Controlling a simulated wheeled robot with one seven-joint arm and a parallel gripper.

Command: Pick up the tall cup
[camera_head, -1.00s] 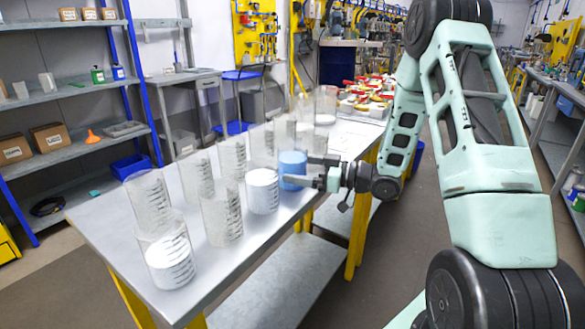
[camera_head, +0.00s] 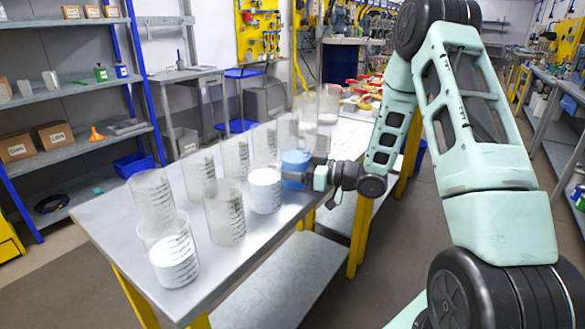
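Several clear, graduated cups stand upright on a metal table (camera_head: 130,240). Some hold white content, such as the white-filled cup (camera_head: 265,192) and the front cup (camera_head: 172,262). A cup with blue content (camera_head: 295,161) stands right of the white-filled one. A tall clear cup (camera_head: 328,104) stands at the back, and another clear cup (camera_head: 152,192) stands at the left. Which one is the tall cup is not clear. My gripper (camera_head: 298,178) is level with the blue cup at its right side, pointing left. Its fingers are small and partly lost against the cup, so their opening and contact cannot be told.
Neighbouring cups crowd close to the blue cup on its left and behind. Red and yellow items (camera_head: 368,92) lie at the table's far end. Shelving (camera_head: 70,150) stands on the left. The floor to the table's right is open.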

